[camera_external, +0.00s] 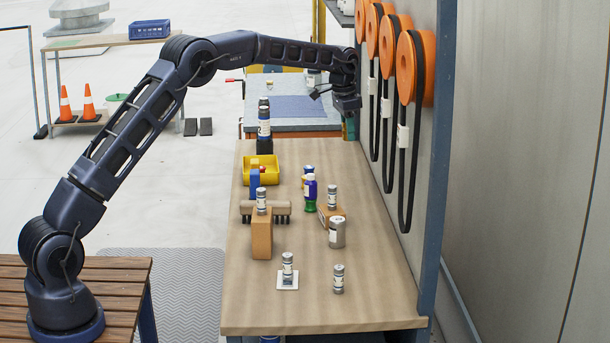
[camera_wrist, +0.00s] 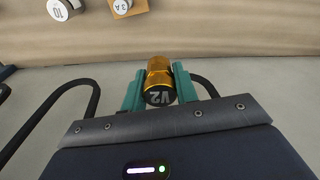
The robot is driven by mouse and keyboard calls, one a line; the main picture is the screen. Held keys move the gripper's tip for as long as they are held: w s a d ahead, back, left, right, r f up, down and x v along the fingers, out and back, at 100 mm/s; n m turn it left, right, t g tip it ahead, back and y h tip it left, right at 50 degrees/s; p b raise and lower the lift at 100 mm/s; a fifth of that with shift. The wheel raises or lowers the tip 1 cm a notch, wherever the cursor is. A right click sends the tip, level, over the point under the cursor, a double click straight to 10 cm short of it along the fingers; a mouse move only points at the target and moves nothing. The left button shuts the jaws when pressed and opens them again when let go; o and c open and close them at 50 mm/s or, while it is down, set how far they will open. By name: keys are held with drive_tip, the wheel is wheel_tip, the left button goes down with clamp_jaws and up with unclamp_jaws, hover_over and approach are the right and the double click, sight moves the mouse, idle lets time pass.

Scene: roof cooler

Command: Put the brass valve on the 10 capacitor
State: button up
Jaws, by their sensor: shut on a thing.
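The brass valve (camera_wrist: 158,80), a gold cylinder with a black end marked V2, sits between the two green fingers of my gripper (camera_wrist: 159,76) in the wrist view. My gripper is shut on it. The 10 capacitor (camera_wrist: 60,10), with a white end marked 10, is at the top left of the wrist view, apart from the valve and cut by the frame edge. In the external view my gripper end (camera_external: 346,101) is above the far right end of the bench by the wall, and the valve cannot be made out there. A wide grey cylinder (camera_external: 337,233) may be that capacitor; its mark is unreadable.
A cylinder marked 3 A (camera_wrist: 122,6) stands beside the 10 capacitor. The wooden bench (camera_external: 330,310) carries several small cylinders, a yellow bin (camera_external: 262,170), a brush (camera_external: 281,207) and a tan block (camera_external: 261,236). Orange reels (camera_external: 417,67) with hanging black cables line the right wall.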

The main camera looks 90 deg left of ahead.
drive_tip(key=s+d+r, duration=0.1)
drive_tip(key=d+r, duration=0.3)
drive_tip(key=d, duration=0.7)
hover_over(340, 219)
drive_tip(key=f, duration=1.9)
drive_tip(key=shift+s, duration=0.25)
drive_tip(key=shift+f, duration=0.1)
drive_tip(key=o, duration=1.1)
drive_tip(key=shift+c, duration=0.2)
